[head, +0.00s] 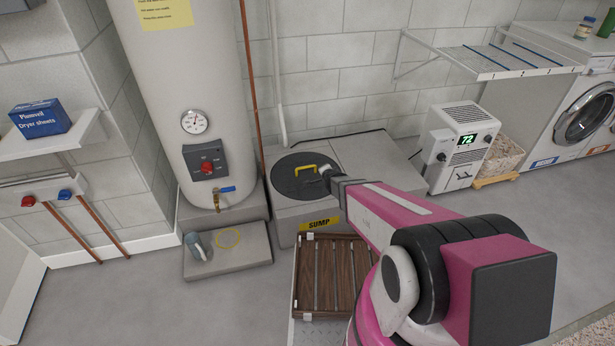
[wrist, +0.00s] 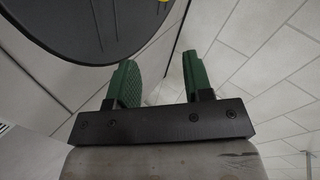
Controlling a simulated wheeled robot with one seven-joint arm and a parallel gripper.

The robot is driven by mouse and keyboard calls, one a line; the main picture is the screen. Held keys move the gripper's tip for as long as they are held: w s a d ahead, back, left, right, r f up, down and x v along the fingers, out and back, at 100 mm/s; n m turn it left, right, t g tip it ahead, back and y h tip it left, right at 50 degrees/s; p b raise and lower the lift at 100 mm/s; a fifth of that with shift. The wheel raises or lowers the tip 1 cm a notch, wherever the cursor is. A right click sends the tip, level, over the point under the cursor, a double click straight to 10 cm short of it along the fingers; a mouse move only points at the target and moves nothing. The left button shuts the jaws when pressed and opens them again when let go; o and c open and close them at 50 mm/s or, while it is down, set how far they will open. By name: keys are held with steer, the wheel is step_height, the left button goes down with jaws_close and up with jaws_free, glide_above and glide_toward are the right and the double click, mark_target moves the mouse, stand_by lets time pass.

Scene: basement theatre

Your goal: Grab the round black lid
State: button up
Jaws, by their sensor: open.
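The round black lid (head: 296,180) lies on top of the grey sump box (head: 355,150) and has a yellow handle (head: 292,170). In the wrist view the black lid (wrist: 75,25) fills the upper left, with a bit of yellow at its right edge. My gripper (head: 326,172) is over the right part of the lid in the head view, close to the handle. In the wrist view my gripper (wrist: 155,78) has two green fingers apart with nothing between them. The lid lies beyond and left of the fingertips. My arm hides part of the sump box.
A water heater (head: 185,90) stands left of the sump box, with a low step (head: 228,248) in front. A slatted wooden rack (head: 333,270) lies before the sump. A dehumidifier (head: 460,145), a wall rack (head: 515,62) and a washer (head: 585,110) are right. Floor at left is clear.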

mark_target(304, 168)
steer(key=a+f+m+t, duration=0.1)
steer(key=a, duration=0.1)
steer(key=w+a+f+y, duration=0.1)
steer(key=a+f, duration=0.1)
steer(key=a+f+m+t+y, duration=0.1)
steer(key=a, duration=0.1)
steer(key=shift+w+a+f+m+t, duration=0.15)
steer(key=shift+w+f+m+t, duration=0.15)
steer(key=shift+f, duration=0.1)
steer(key=shift+a+f+m+t+y, duration=0.3)
steer(key=shift+a+y, duration=0.1)
steer(key=shift+a, duration=0.15)
steer(key=x, duration=1)
steer(key=shift+w, duration=0.25)
jaws_close()
steer(key=shift+r, duration=0.1)
